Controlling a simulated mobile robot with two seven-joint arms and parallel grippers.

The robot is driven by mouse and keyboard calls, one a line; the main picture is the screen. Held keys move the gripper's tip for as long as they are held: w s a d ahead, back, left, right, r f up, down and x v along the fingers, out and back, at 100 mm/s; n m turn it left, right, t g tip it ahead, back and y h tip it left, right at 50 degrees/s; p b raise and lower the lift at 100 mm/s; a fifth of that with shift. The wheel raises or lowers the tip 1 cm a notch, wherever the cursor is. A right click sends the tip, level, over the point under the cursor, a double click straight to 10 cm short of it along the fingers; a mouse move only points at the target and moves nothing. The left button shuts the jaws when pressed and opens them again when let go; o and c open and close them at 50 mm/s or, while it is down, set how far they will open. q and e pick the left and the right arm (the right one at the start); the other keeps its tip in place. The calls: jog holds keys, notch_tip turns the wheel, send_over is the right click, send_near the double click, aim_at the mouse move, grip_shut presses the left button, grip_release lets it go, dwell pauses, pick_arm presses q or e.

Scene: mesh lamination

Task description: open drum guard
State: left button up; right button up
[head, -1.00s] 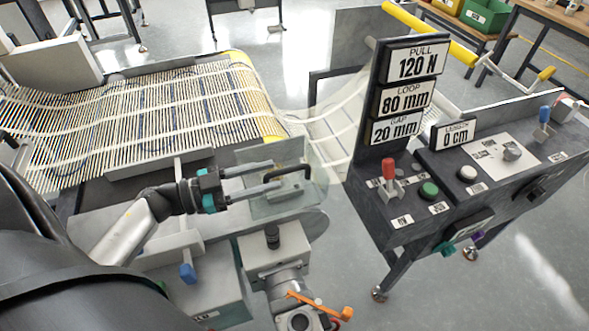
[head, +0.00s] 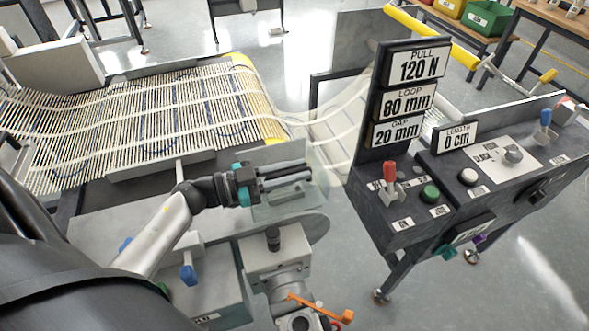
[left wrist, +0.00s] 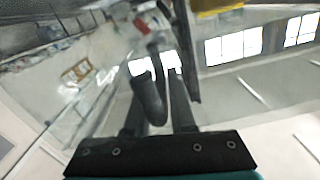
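The drum guard (head: 318,196) is a clear panel beside the roller end of the mesh bed, in the middle of the head view. Its black bar handle lies at my left gripper (head: 310,173), whose arm comes in from the left. The two dark fingers lie close together along the handle and hide most of it. In the left wrist view the dark handle (left wrist: 150,98) shows between the fingers, and the clear panel fills much of the view behind. The fingers look shut on the handle. My right gripper is not in view.
The mesh (head: 140,120) lies over the bed at left, with a yellow roller (head: 262,110) at its end. A control console (head: 470,180) with signs, buttons and a red lever (head: 389,174) stands at right. A grey box with a black knob (head: 272,238) is just below the guard.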

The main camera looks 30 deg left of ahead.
pick_arm(q)
grip_shut()
dwell(1.0)
